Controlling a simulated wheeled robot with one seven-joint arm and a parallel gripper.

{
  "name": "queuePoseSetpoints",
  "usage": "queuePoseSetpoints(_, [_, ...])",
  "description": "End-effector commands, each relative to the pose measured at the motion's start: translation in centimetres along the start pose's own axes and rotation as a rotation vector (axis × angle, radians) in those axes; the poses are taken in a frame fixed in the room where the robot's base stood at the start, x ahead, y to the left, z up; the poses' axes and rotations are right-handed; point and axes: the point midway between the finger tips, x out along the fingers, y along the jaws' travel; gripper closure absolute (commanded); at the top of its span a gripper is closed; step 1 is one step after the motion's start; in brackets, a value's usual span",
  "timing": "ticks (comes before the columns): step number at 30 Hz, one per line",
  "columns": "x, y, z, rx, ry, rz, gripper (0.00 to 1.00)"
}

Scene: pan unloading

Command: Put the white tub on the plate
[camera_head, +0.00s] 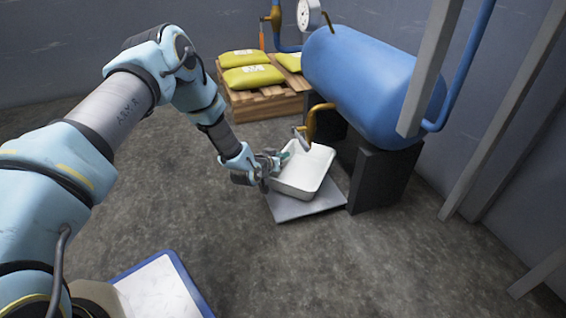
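The white tub (301,182) is an open, empty-looking rectangular pan beneath the blue tank's yellow outlet. It is over the flat grey plate (305,208) on the floor; I cannot tell whether its base touches the plate. My gripper (276,159) is at the tub's left rim, with a teal fingertip reaching over the inside of the wall. The fingers are small here, and I cannot tell whether they are closed on the rim. The plate's front edge and right side show; the tub hides much of the rest.
A blue tank (365,75) on dark supports (385,178) stands right behind the tub, with a yellow outlet pipe (318,118) close above. A wooden pallet (262,104) with yellow sacks (252,77) is behind. Grey posts line the right.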

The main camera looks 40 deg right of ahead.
Motion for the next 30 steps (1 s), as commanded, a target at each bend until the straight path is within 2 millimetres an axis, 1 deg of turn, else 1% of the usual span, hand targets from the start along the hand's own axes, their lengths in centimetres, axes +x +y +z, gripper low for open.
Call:
queuePoseSetpoints(1, [0.40, -0.12, 0.71, 0.000, 0.003, 0.000, 1.00])
queuePoseSetpoints(8, [0.32, -0.10, 0.52, 0.000, 0.004, 0.000, 1.00])
queuePoseSetpoints(13, [0.46, -0.15, 0.90, 0.000, 0.004, 0.000, 1.00])
queuePoseSetpoints(14, [0.43, -0.15, 0.88, 0.001, 0.003, 0.000, 0.93])
queuePoseSetpoints(15, [0.41, -0.14, 0.85, 0.001, 0.003, 0.000, 0.88])
queuePoseSetpoints(21, [0.40, -0.14, 0.86, 0.000, 0.002, 0.000, 0.66])
queuePoseSetpoints(28, [0.39, -0.13, 0.84, 0.000, 0.002, 0.000, 0.65])
queuePoseSetpoints(30, [0.28, -0.10, 0.57, 0.000, 0.002, 0.000, 0.65])
